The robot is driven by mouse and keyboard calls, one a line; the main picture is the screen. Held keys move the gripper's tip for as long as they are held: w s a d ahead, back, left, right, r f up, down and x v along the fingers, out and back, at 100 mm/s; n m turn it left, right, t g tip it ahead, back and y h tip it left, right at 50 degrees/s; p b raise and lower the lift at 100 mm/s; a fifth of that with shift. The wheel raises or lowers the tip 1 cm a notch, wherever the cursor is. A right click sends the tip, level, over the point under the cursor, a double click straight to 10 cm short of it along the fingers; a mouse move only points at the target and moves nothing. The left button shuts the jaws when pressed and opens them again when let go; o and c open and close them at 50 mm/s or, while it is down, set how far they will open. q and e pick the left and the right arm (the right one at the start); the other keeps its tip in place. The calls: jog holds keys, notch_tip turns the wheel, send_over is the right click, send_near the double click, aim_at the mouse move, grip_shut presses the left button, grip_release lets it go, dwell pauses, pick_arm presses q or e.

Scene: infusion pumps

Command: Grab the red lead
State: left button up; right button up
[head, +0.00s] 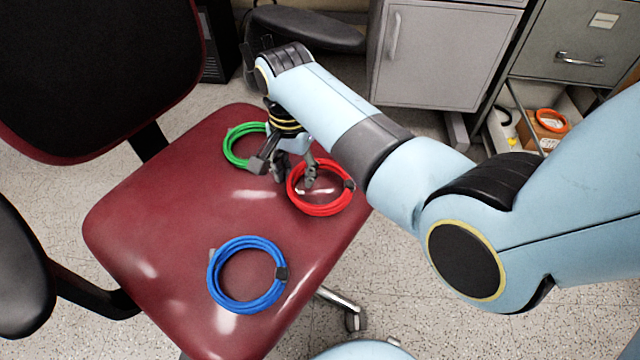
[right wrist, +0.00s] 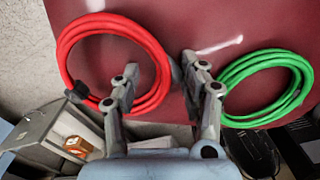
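The red lead (head: 325,210) is a coil lying on the dark red chair seat, near its right edge, with a dark tie. It also shows in the right wrist view (right wrist: 75,38), at upper left. My right gripper (head: 293,178) is open and points down at the coil's left side. In the right wrist view, one finger of the gripper (right wrist: 160,66) appears over the coil's inside and the other outside it, with the rim between them. I cannot tell how far the fingertips are above the seat. My left gripper is out of view.
A green coil (head: 231,152) lies just left of my right gripper, partly hidden by it. A blue coil (head: 216,281) lies near the seat's front. The chair seat (head: 170,215) is bare between them. A grey cabinet (head: 440,60) stands behind.

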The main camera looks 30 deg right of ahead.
grip_shut()
